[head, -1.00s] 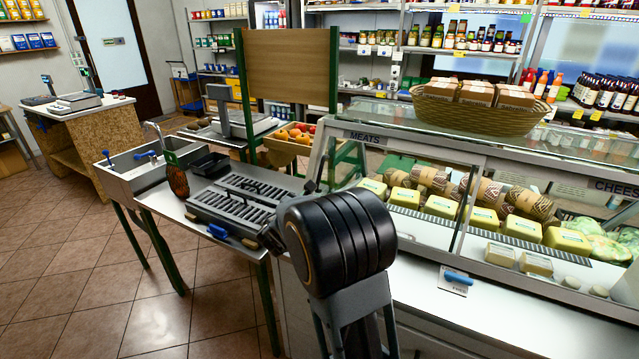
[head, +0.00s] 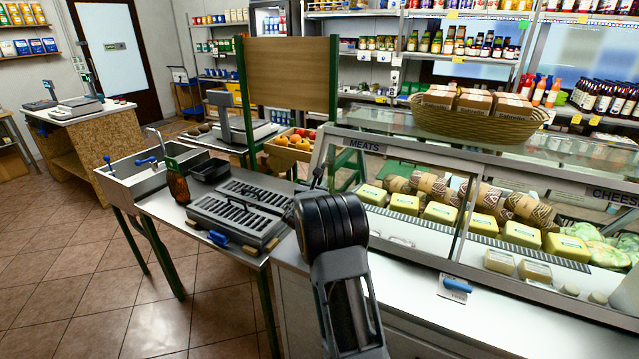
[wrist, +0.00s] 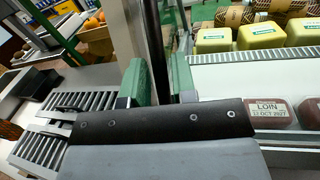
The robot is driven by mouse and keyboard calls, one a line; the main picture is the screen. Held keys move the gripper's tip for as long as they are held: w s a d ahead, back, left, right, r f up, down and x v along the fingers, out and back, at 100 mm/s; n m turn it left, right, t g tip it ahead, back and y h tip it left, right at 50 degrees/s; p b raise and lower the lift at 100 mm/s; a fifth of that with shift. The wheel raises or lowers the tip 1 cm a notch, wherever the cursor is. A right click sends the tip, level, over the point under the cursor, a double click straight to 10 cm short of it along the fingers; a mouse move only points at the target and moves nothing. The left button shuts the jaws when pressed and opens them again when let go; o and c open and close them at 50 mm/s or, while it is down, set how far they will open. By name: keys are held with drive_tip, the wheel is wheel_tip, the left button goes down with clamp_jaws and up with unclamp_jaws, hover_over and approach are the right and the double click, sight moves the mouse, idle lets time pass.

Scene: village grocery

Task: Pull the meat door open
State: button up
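The meat door (head: 400,200) is the glass front under the MEATS label, at the left end of the display case. Its pane looks shut across the packed meats, though clear glass makes this hard to judge. In the wrist view my gripper (wrist: 160,85) has its two green fingers apart, one on either side of a dark upright bar (wrist: 153,40) at the case's left edge. The bar looks like the door's handle or frame. Whether the fingers press on it I cannot tell. In the head view my own arm hides most of the gripper and the bar's lower part.
A wicker basket (head: 480,112) of boxes stands on the case top. A steel table (head: 180,215) with a slotted grey unit (head: 240,212) and a dark tray (head: 210,170) adjoins the case at left. A small blue-handled item (head: 456,285) lies on the front ledge. The tiled floor at left is clear.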

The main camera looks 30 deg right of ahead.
drive_tip(key=shift+w+d, duration=0.35)
drive_tip(key=shift+d, duration=0.1)
clamp_jaws()
